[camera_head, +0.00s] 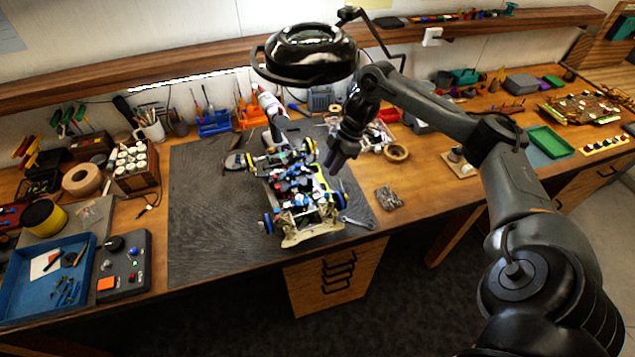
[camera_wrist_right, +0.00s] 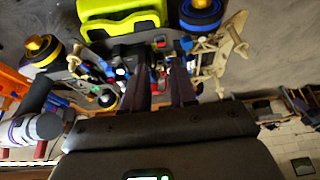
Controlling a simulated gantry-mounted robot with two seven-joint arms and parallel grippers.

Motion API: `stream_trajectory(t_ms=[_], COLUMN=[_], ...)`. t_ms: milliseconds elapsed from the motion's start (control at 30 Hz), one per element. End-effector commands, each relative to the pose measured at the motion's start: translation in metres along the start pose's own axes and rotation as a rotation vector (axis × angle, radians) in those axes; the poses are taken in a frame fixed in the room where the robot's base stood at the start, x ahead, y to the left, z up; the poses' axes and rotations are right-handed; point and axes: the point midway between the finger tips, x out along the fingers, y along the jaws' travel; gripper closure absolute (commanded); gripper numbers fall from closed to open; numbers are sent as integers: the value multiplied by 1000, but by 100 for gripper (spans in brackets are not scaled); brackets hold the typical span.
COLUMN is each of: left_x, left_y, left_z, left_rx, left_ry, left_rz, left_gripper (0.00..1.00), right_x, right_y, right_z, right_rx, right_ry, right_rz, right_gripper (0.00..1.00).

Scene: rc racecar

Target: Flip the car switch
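The RC car (camera_head: 292,190) stands without a body shell on the dark mat, its wiring, blue parts and yellow-green part exposed. My right gripper (camera_head: 335,161) is above the car's right side in the head view. In the right wrist view my right gripper (camera_wrist_right: 162,80) has two dark fingers with a narrow gap, pointing at the car (camera_wrist_right: 125,50). Small red and blue parts show at the gap. I cannot tell which is the switch, or whether the fingers touch the car. My left gripper is in neither view.
A black magnifier lamp (camera_head: 305,52) hangs behind the car. A white-and-grey cylinder (camera_head: 269,103) stands near the car's far end. A wrench (camera_head: 356,222) and a small dark patterned block (camera_head: 388,198) lie to its right. The mat (camera_head: 205,215) is clear on the left.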

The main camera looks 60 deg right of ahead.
Motion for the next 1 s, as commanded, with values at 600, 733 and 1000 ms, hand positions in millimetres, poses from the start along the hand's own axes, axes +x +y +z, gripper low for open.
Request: stream_trajectory(t_ms=[600, 733, 1000], left_x=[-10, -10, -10], left_y=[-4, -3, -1], left_z=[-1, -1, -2], left_rx=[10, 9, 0], left_ry=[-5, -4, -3], left_rz=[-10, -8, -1], left_gripper=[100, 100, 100], right_x=[81, 85, 86], right_y=[0, 0, 0], right_z=[0, 0, 0], right_rx=[-1, -1, -1], right_ry=[0, 0, 0], right_rz=[0, 1, 1], right_gripper=[73, 73, 76])
